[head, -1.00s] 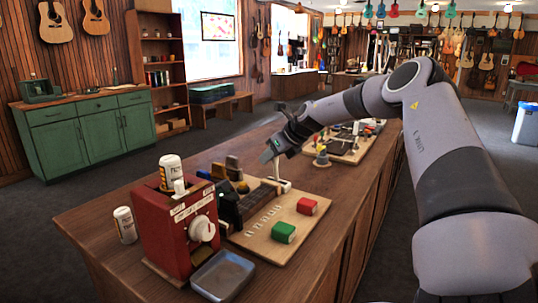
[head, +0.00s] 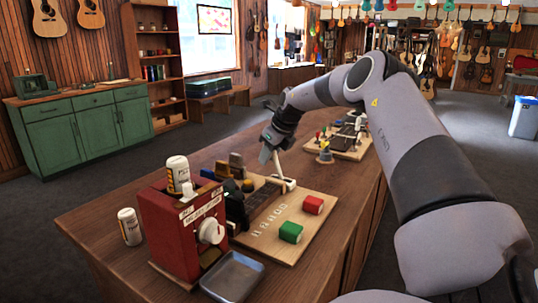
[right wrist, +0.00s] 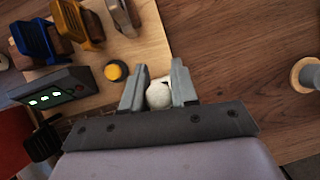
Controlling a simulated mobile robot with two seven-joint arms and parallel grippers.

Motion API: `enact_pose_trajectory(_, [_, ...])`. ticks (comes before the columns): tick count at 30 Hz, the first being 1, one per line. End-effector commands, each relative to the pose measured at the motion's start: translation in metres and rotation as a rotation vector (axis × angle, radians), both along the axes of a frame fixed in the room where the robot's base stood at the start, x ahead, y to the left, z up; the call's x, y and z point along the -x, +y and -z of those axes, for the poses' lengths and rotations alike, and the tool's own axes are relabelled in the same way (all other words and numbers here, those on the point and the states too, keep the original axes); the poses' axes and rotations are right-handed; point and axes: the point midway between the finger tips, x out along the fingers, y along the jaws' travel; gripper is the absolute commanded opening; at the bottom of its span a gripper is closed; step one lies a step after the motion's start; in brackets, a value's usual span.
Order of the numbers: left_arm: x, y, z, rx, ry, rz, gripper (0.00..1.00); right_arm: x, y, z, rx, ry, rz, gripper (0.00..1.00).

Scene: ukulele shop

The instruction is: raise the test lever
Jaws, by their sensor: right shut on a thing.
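The test lever (head: 281,169) is a thin white rod rising from a white base on the wooden board (head: 262,243). It leans to the left in the head view. My right gripper (head: 268,154) is at the lever's top end. In the right wrist view, its two fingers (right wrist: 158,92) are on either side of a white round knob (right wrist: 158,95), and they are shut on it. The fingers partly hide the knob. My left gripper is not in view.
A red box with a white dial (head: 185,235) stands on the counter, with a can on top and another can (head: 129,227) beside it. Green (head: 290,232) and red (head: 313,205) blocks sit on the board. A metal tray (head: 232,277) lies in front. A second board is behind.

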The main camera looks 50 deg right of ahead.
Motion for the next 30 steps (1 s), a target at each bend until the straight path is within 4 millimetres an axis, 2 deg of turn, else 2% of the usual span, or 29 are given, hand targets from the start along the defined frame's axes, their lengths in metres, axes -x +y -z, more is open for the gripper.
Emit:
enact_pose_trajectory(2, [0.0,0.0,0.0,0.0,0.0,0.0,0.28,0.001,0.001,0.001,0.0,0.006,-0.002,0.0])
enact_pose_trajectory(3, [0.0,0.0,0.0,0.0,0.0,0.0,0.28,0.001,0.001,0.001,0.0,0.006,-0.002,0.35])
enact_pose_trajectory(4, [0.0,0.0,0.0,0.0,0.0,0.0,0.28,0.001,0.001,0.001,0.0,0.005,-0.002,0.44])
enact_pose_trajectory(5, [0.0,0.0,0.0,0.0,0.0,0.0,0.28,0.001,0.0,0.001,0.0,0.005,-0.002,0.49])
enact_pose_trajectory(17, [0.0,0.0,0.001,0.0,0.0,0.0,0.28,0.002,0.001,-0.003,0.0,0.001,-0.002,0.49])
enact_pose_trajectory(30, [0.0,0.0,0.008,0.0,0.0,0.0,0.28,0.024,0.004,-0.045,0.001,0.0,-0.003,0.49])
